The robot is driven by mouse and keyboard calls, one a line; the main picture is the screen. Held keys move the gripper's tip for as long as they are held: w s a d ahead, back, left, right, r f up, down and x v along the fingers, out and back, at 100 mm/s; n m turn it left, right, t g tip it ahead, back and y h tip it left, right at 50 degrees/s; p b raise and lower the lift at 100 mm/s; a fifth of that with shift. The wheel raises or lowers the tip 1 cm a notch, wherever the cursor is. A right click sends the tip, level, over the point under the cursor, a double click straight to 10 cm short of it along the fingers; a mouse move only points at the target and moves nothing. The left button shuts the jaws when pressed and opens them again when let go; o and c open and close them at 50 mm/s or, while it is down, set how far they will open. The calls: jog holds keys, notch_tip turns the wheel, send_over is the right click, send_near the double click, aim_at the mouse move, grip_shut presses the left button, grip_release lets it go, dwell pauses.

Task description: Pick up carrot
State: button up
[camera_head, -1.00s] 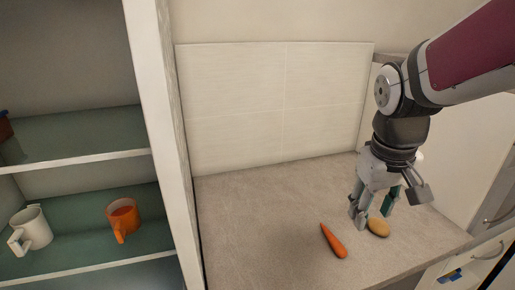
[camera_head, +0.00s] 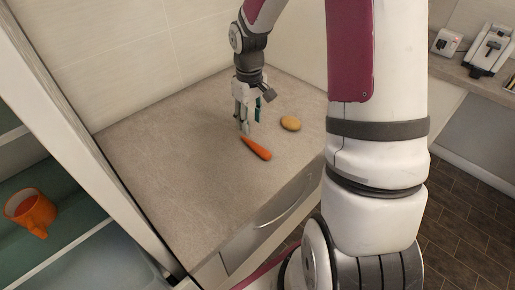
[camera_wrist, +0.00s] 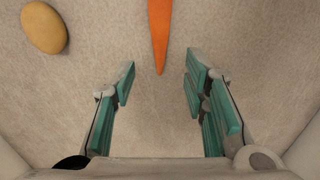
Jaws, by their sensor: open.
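The orange carrot (camera_head: 256,148) lies on the grey-beige countertop (camera_head: 165,150). My gripper (camera_head: 247,128) points down just behind the carrot's thin end, in the head view. In the wrist view the carrot (camera_wrist: 159,32) shows its tapered tip reaching toward the gap between my two teal-padded fingers (camera_wrist: 158,82). The fingers are apart with nothing between them. The carrot's thick end is cut off by the top edge of the wrist view.
A yellow-brown potato (camera_head: 290,123) lies right of the carrot; it also shows at the wrist view's upper left (camera_wrist: 44,27). An orange mug (camera_head: 32,211) stands on a shelf at left. A drawer front (camera_head: 272,215) is below the counter edge. The counter's left part is clear.

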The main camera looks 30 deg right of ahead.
aim_at(251, 142)
jog(key=shift+f+p, duration=0.35)
jog(key=shift+f, duration=3.85)
grip_shut()
